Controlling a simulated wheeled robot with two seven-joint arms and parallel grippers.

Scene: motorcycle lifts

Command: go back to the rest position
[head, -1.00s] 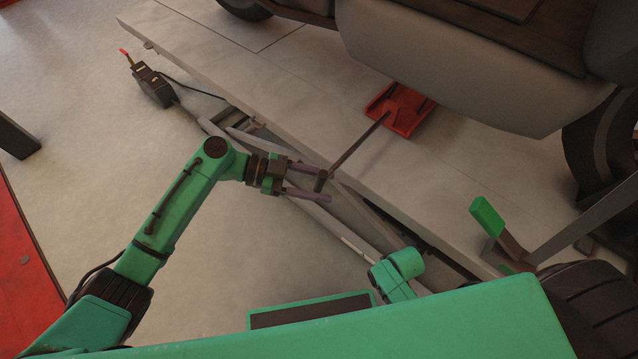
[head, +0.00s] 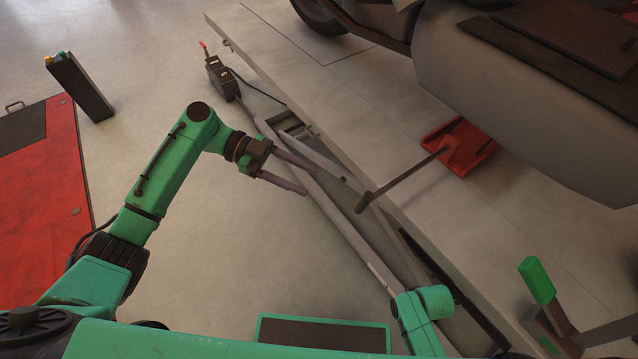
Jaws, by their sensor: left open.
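My left gripper (head: 311,180) is open and empty, its two fingers apart and pointing right, in the middle of the head view. It appears in front of the long bars under the lift platform, apart from the dark handle (head: 400,180) that sticks out from the red jack (head: 459,147). My left arm comes in from the lower left, bent at the elbow. Part of my other arm shows at the bottom right of centre, but the right gripper is not visible.
The lift platform (head: 375,120) runs diagonally, with a grey-bodied vehicle (head: 500,85) on it. A black control box (head: 222,80) with a red-tipped lever stands beside it. A dark post (head: 80,88) and a red panel (head: 45,190) are at left. A green-ended lever (head: 537,281) is at lower right.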

